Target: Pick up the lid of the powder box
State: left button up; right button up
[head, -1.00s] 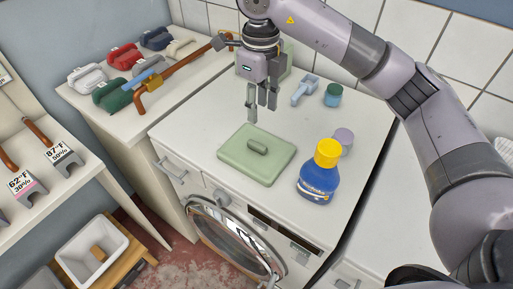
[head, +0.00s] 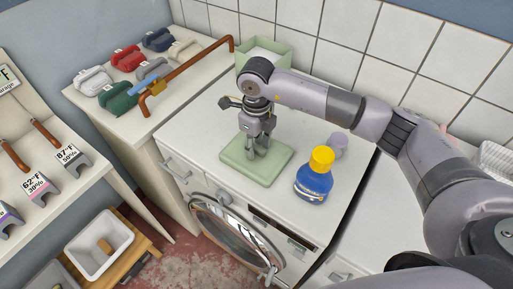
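The pale green lid (head: 239,164) lies flat on the white top of the washing machine. The open green powder box (head: 283,61) with white contents stands at the back against the tiles, partly behind my arm. My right gripper (head: 257,152) points down over the middle of the lid, with its fingers at the lid's handle. The fingers hide most of the handle, and I cannot tell whether they are closed on it. The lid shows no visible lift. My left gripper is not in view.
A blue bottle with a yellow cap (head: 315,178) and a purple cup (head: 338,145) stand right of the lid. A copper pipe (head: 190,72) and several coloured iron-like items stand at the left. My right arm spans the back of the machine top.

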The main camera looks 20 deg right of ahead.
jog(key=shift+c, duration=0.3)
grip_shut()
dwell(0.3)
